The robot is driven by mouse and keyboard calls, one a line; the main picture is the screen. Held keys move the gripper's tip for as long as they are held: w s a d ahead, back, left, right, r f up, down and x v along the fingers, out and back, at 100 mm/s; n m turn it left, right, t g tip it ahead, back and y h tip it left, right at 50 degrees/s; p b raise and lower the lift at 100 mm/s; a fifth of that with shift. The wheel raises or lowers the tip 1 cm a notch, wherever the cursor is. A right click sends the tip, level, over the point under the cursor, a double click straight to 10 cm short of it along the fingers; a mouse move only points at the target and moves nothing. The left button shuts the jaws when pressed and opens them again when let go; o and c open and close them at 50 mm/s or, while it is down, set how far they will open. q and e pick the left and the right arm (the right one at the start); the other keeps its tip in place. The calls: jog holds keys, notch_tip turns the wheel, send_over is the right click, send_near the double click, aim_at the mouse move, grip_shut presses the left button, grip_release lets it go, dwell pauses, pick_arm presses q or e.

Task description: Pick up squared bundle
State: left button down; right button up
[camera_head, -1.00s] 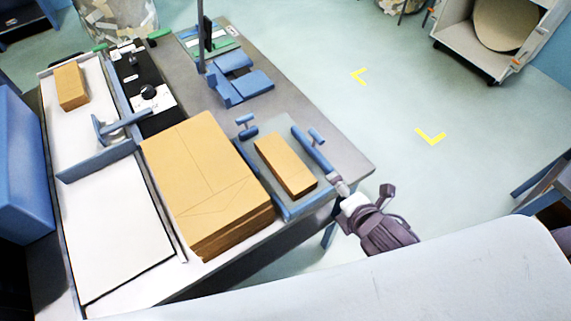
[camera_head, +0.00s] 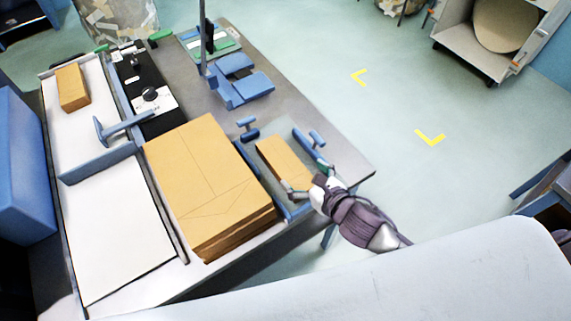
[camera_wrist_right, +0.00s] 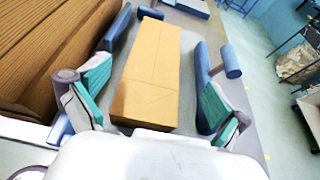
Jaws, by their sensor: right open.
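The squared bundle is a tan kraft block (camera_head: 281,158) lying in a grey-blue tray with low blue side guides (camera_head: 308,152) near the table's front right corner. In the right wrist view the bundle (camera_wrist_right: 151,70) lies lengthwise ahead, between the two green-padded fingers. My right gripper (camera_head: 306,180) is open at the near end of the bundle, one finger on each side of it. In the right wrist view the fingers (camera_wrist_right: 155,100) stand apart from the bundle's sides, with a gap on each side. My left gripper is not in view.
A large stack of kraft sheets (camera_head: 205,180) stands just left of the tray. A white board (camera_head: 115,220) and another kraft block (camera_head: 72,87) lie further left. A blue fixture (camera_head: 243,85) stands behind. Open floor (camera_head: 400,90) lies to the right.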

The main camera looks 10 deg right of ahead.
aim_at(286, 163)
jog(key=shift+a+p+x, duration=0.15)
jog(key=shift+p+x, duration=0.05)
jog(key=shift+x, duration=1.3)
jog(key=shift+a+p+x, duration=0.1)
jog(key=shift+p+x, duration=0.1)
jog(key=shift+x, duration=1.3)
jog(key=shift+s, duration=0.2)
jog(key=c, duration=1.3)
